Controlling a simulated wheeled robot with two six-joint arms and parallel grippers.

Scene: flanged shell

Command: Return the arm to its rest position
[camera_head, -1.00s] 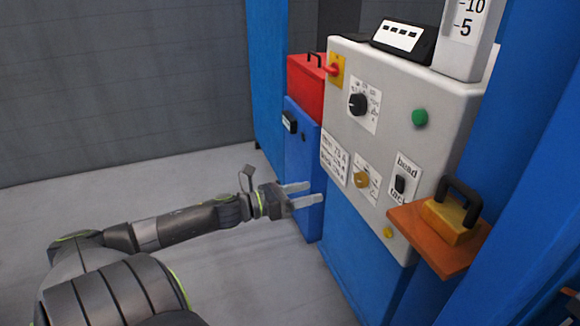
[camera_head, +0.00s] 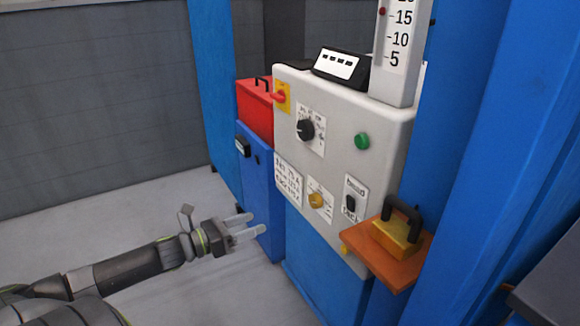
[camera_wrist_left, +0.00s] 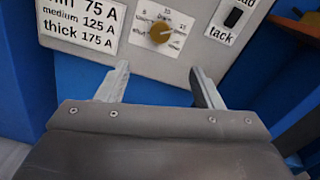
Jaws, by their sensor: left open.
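My left gripper (camera_head: 243,229) is open and empty. In the head view it reaches in from the lower left and ends in front of the blue cabinet, left of and below the grey control panel (camera_head: 340,120). In the left wrist view its two fingers (camera_wrist_left: 160,85) stand apart, with the panel's lower edge beyond them. The yellow knob (camera_wrist_left: 160,34) and the amperage label (camera_wrist_left: 85,24) show above the fingertips. Nothing is between the fingers. My right gripper shows in neither view.
The panel carries a black dial (camera_head: 305,129), a green button (camera_head: 362,141) and a bead/tack switch (camera_head: 350,203). A red box (camera_head: 255,110) stands behind left. An orange shelf (camera_head: 388,266) with a yellow, black-handled block (camera_head: 397,238) juts out right. Floor (camera_head: 100,220) at left is clear.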

